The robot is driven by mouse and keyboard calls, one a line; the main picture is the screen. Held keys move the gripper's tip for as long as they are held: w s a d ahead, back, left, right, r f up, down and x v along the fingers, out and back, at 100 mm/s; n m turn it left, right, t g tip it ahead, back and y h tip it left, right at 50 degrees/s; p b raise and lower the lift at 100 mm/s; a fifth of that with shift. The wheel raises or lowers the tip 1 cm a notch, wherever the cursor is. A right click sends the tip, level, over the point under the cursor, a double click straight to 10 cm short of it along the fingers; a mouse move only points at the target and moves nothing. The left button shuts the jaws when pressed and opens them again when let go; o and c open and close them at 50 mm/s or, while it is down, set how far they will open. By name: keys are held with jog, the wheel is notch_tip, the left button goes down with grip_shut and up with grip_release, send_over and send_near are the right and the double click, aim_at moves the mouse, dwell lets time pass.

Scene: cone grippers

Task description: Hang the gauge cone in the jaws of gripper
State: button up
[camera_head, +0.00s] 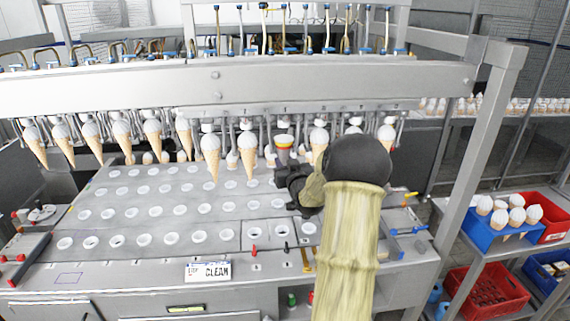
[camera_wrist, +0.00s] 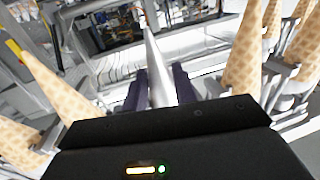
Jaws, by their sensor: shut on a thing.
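The gauge cone (camera_head: 284,146) is grey with a red and yellow band at its top. In the head view it is upright, tip down, in line with the hanging ice-cream cones, under the machine's cone-gripper row (camera_head: 300,107). My gripper (camera_head: 287,174) is shut on it from the front right, low on its body; my arm hides part of this area. In the wrist view the smooth grey gauge cone (camera_wrist: 158,62) stands between my two dark fingers (camera_wrist: 160,90). I cannot tell whether the machine's jaws touch the cone's top.
Wafer cones hang close on both sides, one at left (camera_head: 249,158) and one at right (camera_head: 319,140); they flank my gripper in the wrist view (camera_wrist: 243,55). Below is a plate with rows of holes (camera_head: 150,210). A beam (camera_head: 230,82) runs above. Crates (camera_head: 490,290) stand at right.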

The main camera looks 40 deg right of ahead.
jog(key=shift+f+b, duration=0.55)
jog(key=shift+b, duration=0.15)
dwell(1.0)
jog(key=o, duration=1.2)
jog(key=shift+o, duration=0.2)
jog(key=shift+s, duration=0.1)
jog(key=a+b+v, duration=0.1)
jog(key=b+v, duration=0.2)
jog(key=v, duration=0.5)
jog(key=shift+a, duration=0.5)
dwell(0.6)
